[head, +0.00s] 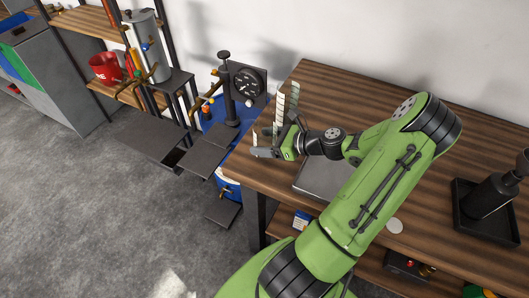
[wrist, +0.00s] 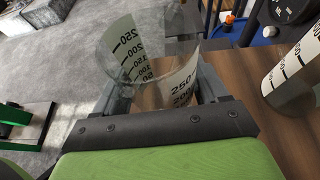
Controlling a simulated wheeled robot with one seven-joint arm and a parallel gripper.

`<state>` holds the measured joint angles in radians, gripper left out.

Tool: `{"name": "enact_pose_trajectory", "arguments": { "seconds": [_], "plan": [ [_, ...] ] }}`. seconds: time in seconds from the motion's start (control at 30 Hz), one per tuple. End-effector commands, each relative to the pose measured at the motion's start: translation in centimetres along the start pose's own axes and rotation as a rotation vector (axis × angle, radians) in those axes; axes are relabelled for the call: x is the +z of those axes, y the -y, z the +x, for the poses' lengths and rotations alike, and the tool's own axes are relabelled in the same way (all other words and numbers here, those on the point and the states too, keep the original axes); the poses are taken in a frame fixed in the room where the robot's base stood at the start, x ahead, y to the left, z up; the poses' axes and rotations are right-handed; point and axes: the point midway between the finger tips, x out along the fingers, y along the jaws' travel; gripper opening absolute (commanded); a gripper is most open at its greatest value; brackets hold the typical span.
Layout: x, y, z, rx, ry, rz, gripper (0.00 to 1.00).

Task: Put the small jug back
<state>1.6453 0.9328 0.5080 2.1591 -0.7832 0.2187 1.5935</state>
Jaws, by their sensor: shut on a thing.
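My gripper (wrist: 160,88) is shut on a clear jug (wrist: 147,68) with black graduation marks up to 250 on white strips. The jug sits between the two fingers, its open rim facing the camera. In the head view my gripper (head: 268,150) is at the left front corner of the wooden table (head: 335,88). A second clear graduated jug (wrist: 292,78) is apart from it, at the right of the wrist view, over the wood. White graduated strips (head: 287,103) show beside my gripper in the head view. The held jug's base contact is not clear.
A grey plate (head: 318,178) lies on the table under my arm. A black tray with a dark bottle-like tool (head: 490,195) is at the right. Left of the table stand a gauge (head: 247,85), dark plates and a shelf with a red bucket (head: 105,68).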

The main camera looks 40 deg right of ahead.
Motion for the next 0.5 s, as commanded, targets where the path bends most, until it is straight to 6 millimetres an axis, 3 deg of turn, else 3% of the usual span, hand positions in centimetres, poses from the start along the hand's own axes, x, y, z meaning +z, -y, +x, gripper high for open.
{"name": "enact_pose_trajectory", "arguments": {
  "seconds": [0.17,0.5],
  "plan": [
    [-2.9,-0.1,1.3,0.002,0.003,0.002,0.29],
    [-3.1,0.0,1.4,0.002,0.001,-0.001,0.29]
  ]
}}
